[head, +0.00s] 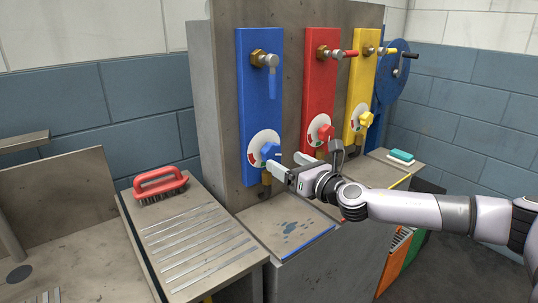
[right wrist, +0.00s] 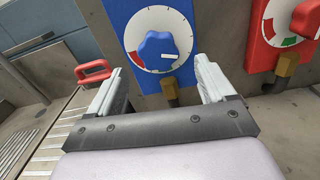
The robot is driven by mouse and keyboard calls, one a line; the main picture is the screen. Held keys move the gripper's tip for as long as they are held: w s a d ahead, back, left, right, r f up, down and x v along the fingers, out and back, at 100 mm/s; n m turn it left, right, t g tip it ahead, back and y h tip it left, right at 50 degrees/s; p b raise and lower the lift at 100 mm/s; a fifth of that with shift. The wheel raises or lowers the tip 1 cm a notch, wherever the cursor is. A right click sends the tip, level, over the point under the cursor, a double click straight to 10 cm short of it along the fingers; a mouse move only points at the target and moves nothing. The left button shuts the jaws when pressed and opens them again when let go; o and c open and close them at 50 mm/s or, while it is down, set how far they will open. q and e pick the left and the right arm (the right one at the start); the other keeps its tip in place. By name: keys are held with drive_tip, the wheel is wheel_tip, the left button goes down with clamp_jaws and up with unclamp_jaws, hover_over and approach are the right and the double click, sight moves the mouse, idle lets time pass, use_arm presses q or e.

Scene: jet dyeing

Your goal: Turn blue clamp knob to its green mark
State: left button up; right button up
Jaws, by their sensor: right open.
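The blue clamp knob (head: 270,151) sits on a white round dial low on the blue panel (head: 258,100). In the right wrist view the knob (right wrist: 157,48) is ahead of my fingers; its white pointer line faces right. The dial (right wrist: 148,22) has a red section at lower left and a small green mark near the bottom. My right gripper (head: 287,163) is open and empty, in front of the knob. In the right wrist view its two fingers (right wrist: 160,72) are spread to either side of the knob, apparently without touching it. My left gripper is not in view.
A red panel (head: 320,85) and a yellow panel (head: 363,80), each with its own knob, stand to the right. A red-handled brush (head: 160,184) lies on the ridged metal bench at left. A teal-and-white block (head: 400,156) lies on the right ledge. A brass fitting (right wrist: 170,90) hangs below the blue dial.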

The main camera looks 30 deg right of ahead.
sight(274, 155)
drive_tip(key=shift+w+a+p, duration=0.15)
drive_tip(key=shift+w, duration=1.45)
drive_tip(key=shift+w+a+p, duration=0.15)
drive_tip(key=shift+w, duration=1.45)
drive_tip(key=c, duration=1)
